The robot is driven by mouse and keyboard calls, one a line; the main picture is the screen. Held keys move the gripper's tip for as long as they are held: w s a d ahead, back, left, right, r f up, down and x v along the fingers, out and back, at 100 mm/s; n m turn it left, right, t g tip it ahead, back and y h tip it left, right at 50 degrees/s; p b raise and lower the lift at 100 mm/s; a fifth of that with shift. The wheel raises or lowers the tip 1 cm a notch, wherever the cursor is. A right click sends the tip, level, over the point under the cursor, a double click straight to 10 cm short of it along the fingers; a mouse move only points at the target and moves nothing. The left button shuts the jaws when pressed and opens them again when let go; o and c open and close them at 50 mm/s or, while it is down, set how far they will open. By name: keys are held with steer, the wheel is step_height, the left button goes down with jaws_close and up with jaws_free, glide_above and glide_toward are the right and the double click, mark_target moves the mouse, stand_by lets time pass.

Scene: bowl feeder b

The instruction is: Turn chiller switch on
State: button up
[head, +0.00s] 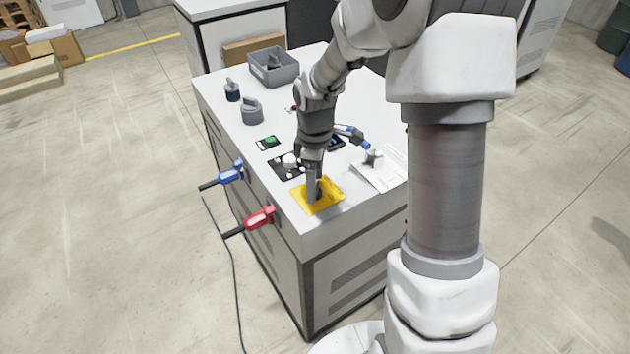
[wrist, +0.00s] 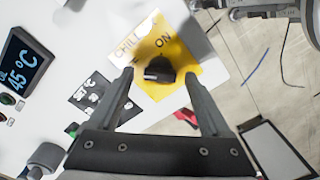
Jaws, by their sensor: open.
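The chiller switch is a black rotary knob (wrist: 159,70) on a yellow plate (wrist: 185,68). The plate has "ON" printed near one edge and partly visible "CHILL..." lettering beside it. My gripper (wrist: 157,80) is open, with one finger on each side of the knob in the wrist view; whether either touches it I cannot tell. Which mark the knob points to is unclear. In the head view the yellow plate (head: 331,201) lies at the near corner of the cabinet top, and my gripper (head: 314,192) points down over it, hiding most of the knob.
A black panel (head: 283,168) with a pale knob and a green button (head: 269,142) sit nearby. Blue (head: 229,175) and red (head: 260,219) handles stick out from the cabinet's side. A grey bin (head: 273,68), grey round part (head: 252,112) and papers (head: 378,176) rest on top.

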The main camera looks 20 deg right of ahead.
jaws_close()
stand_by(0.5)
steer(key=shift+m, duration=0.3)
steer(key=m, duration=0.3)
steer(key=shift+m+b, duration=0.3)
steer(key=shift+m, duration=0.1)
steer(key=m, duration=1.3)
steer(key=shift+m, duration=0.4)
